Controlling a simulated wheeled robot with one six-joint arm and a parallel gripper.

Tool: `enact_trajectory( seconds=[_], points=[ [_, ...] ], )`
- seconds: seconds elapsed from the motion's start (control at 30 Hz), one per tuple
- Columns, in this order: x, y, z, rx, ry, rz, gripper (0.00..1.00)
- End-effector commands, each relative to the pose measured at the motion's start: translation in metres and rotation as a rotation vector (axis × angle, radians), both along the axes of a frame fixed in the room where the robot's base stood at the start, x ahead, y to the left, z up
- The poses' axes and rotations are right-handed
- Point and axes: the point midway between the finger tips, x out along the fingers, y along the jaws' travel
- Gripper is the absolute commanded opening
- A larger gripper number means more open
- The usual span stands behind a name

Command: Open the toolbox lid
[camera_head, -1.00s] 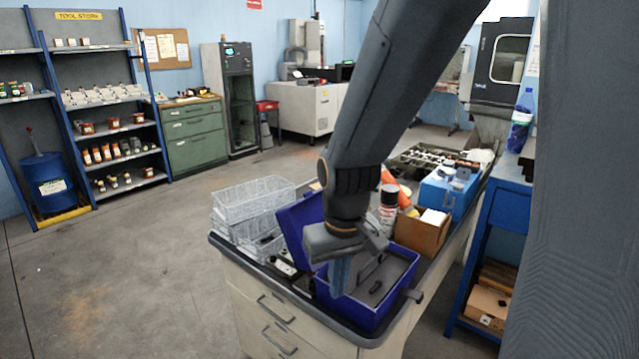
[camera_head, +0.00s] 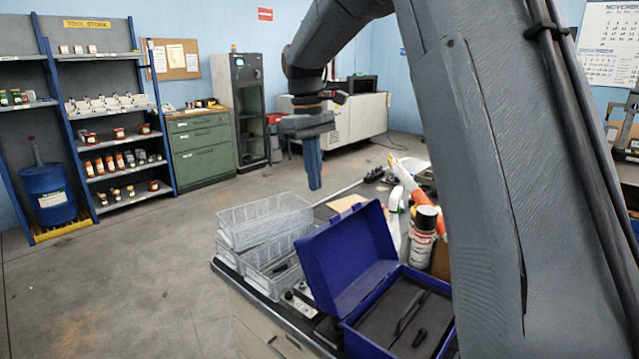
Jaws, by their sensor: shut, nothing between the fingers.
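The blue toolbox (camera_head: 393,349) stands on the bench top at the lower middle of the head view. Its lid (camera_head: 346,262) stands raised, tilted back toward the left, so the dark grey inside shows. A black handle-like piece and a small dark item lie in it. My gripper (camera_head: 315,186) is shut and empty. It hangs fingers down in the air, above and behind the lid in the picture, apart from the toolbox. The toolbox's right end is hidden behind my arm.
Wire baskets (camera_head: 262,222) are stacked left of the toolbox on the bench. A spray can (camera_head: 423,238) with a dark cap stands just behind the toolbox, near an orange and white item (camera_head: 404,176). Open floor (camera_head: 130,270) lies to the left.

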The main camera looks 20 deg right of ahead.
Motion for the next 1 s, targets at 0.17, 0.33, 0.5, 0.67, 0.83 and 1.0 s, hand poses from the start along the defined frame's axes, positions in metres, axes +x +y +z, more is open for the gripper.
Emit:
enact_trajectory(
  seconds=[0.17, 0.33, 0.5, 0.67, 0.83, 1.0],
  points=[
    [-0.005, -0.002, -0.033, 0.0, 0.004, 0.0, 0.0],
    [-0.008, -0.005, -0.066, 0.0, 0.004, -0.001, 0.0],
    [-0.02, -0.014, -0.072, 0.001, -0.002, -0.006, 0.0],
    [-0.033, -0.023, -0.066, 0.0, -0.001, -0.006, 0.0],
    [-0.038, -0.027, -0.063, 0.001, -0.002, -0.005, 0.0],
    [-0.038, -0.027, -0.064, 0.001, -0.002, -0.005, 0.0]
  ],
)
